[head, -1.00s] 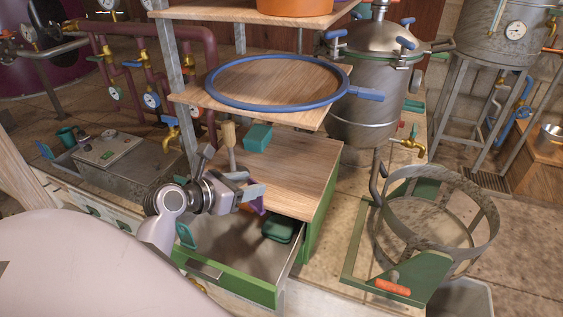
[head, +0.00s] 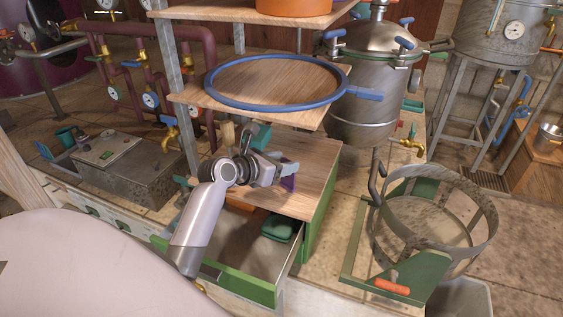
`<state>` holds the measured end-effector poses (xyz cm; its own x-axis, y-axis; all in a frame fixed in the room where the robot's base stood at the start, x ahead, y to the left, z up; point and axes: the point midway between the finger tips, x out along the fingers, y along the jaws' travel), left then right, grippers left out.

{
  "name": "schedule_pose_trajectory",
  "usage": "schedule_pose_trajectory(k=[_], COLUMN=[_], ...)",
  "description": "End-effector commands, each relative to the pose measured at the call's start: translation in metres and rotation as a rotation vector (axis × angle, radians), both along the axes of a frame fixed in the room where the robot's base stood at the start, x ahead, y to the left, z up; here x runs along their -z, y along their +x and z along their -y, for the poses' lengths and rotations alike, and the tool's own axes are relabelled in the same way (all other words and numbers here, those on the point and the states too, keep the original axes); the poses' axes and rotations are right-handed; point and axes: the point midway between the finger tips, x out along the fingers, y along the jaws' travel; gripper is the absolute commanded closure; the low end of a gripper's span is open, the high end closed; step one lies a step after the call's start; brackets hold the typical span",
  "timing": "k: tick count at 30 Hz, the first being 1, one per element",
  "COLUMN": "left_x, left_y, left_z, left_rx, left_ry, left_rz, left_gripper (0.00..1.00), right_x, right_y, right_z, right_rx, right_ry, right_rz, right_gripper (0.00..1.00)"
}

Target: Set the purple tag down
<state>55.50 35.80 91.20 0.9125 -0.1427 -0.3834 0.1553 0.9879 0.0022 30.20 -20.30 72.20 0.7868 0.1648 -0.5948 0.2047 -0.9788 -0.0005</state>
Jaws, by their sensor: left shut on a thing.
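The purple tag (head: 289,183) is a small dark purple piece, partly hidden by my left gripper's fingers. My left gripper (head: 286,171) is shut on it, over the wooden top of the green cabinet (head: 313,165). I cannot tell whether the tag touches the wood. My right gripper is not in view.
The cabinet's drawer (head: 245,291) is open below, with a dark green item (head: 280,229) and an orange piece (head: 240,206) inside. A teal block (head: 262,137) stands behind the gripper. A shelf with a blue ring (head: 345,95) hangs above. The right side of the cabinet top is clear.

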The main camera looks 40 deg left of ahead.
Motion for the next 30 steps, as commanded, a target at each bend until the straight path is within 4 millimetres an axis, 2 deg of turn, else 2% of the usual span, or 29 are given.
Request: schedule_pose_trajectory(k=[5,6,8,9,20,26,30], left_x=[0.001,0.002,0.002,0.002,-0.001,-0.011,-0.021], left_y=[0.000,0.000,0.000,0.000,-0.002,-0.024,-0.049], left_z=[0.000,0.000,0.000,0.000,0.000,-0.004,-0.008], left_rx=[0.001,0.001,0.001,0.001,0.000,0.000,-0.001], left_ry=[-0.001,-0.001,-0.001,-0.001,0.000,-0.001,0.000], left_rz=[0.001,0.001,0.001,0.001,0.001,0.002,0.001], left_gripper=[0.95,0.48,0.28,0.25,0.25,0.25,0.25], right_x=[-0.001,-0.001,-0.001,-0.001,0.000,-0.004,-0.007], right_y=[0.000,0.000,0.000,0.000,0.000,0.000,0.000], right_z=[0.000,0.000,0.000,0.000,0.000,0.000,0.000], right_rx=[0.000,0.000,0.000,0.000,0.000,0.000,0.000], right_ry=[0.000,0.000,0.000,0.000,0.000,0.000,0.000], right_rz=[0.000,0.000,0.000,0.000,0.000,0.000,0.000], right_gripper=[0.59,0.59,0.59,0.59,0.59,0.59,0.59])
